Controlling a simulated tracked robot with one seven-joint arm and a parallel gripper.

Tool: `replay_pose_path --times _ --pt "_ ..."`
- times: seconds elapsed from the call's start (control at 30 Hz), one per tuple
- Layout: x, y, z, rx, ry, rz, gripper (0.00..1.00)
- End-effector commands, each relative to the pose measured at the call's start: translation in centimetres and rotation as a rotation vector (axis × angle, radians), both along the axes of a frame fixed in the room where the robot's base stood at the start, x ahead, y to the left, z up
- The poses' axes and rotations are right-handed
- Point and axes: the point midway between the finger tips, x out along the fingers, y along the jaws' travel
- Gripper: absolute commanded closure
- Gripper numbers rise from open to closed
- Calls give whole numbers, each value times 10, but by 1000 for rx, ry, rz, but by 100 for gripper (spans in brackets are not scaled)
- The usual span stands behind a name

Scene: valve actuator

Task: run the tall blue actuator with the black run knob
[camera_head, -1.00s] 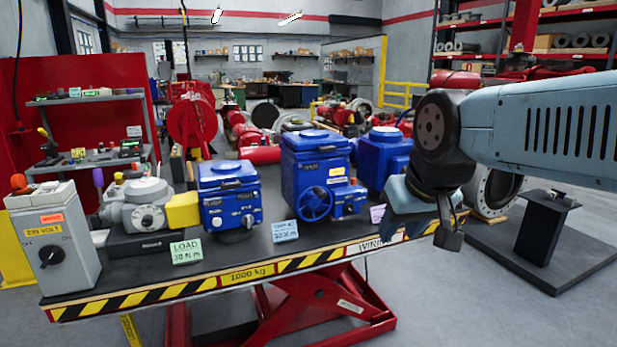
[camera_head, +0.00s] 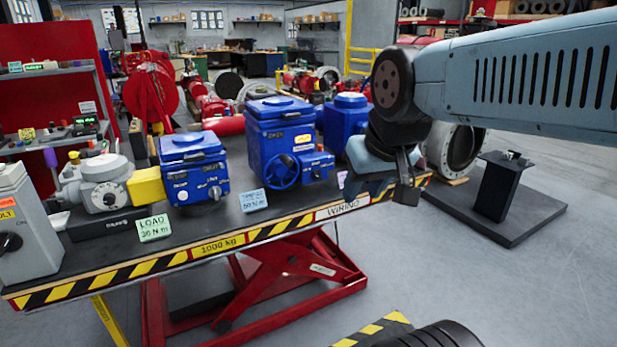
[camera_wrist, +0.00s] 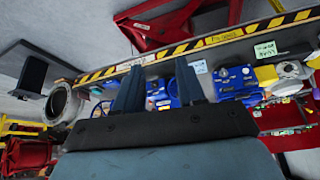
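The tall blue actuator (camera_head: 270,122) stands upright on the lift table, with a blue handwheel (camera_head: 282,171) and a small control box (camera_head: 318,166) on its front. Small dark controls show on that box, but I cannot tell the black run knob apart. My gripper (camera_head: 407,190) is at the table's right end, right of the tall actuator and apart from it. In the wrist view the two fingers (camera_wrist: 158,86) are spread with nothing held. That view is upside down; part of the tall actuator (camera_wrist: 161,95) shows between the fingers, and the rest is partly hidden.
A lower blue actuator (camera_head: 193,165) with a yellow coupling (camera_head: 148,187) stands left, behind a green LOAD card (camera_head: 153,228). A grey switch box (camera_head: 25,232) is at the table's left end. Another blue actuator (camera_head: 345,120) stands behind right. A black pedestal (camera_head: 497,185) stands on the floor at right.

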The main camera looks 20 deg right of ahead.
Motion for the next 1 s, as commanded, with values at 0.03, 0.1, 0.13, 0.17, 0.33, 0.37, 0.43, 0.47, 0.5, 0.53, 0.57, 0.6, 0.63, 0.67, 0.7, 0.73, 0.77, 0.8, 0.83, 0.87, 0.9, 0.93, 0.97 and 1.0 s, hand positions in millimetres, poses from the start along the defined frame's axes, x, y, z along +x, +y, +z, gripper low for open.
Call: replay_pose_path --times 0.03,0.1,0.13,0.17,0.33,0.37,0.43,0.47,0.5,0.53,0.57,0.6,0.63,0.67,0.7,0.73,0.77,0.8,0.83,0.87,0.9,0.93,0.97,1.0 --pt "0 0 0 0 0 0 61" --pt "0 0 0 0 0 0 61" --pt "0 0 0 0 0 0 61" --pt "0 0 0 0 0 0 61" --pt "8 -2 0 -11 -10 4 61" --pt "13 -4 -1 -18 -16 6 61" --pt "28 -8 -3 -41 -36 13 61" --pt "37 -11 -4 -56 -47 19 61" --pt "49 -15 -6 -75 -65 28 61" --pt "59 -18 -8 -90 -80 36 61" --pt "69 -21 -9 -108 -94 45 61" --pt "83 -25 -12 -130 -114 57 61" --pt "93 -28 -14 -147 -129 67 61" --pt "103 -31 -15 -165 -145 79 61" --pt "115 -35 -18 -186 -164 94 61" --pt "125 -38 -21 -202 -178 105 61" --pt "134 -41 -23 -218 -192 118 61" --pt "146 -45 -27 -239 -211 134 61" --pt "155 -48 -29 -254 -225 146 61" --pt "164 -51 -32 -271 -239 160 61" --pt "176 -54 -36 -290 -257 177 61" --pt "184 -57 -39 -304 -271 191 61" --pt "192 -60 -42 -319 -286 205 61" --pt "203 -63 -47 -337 -304 223 61"
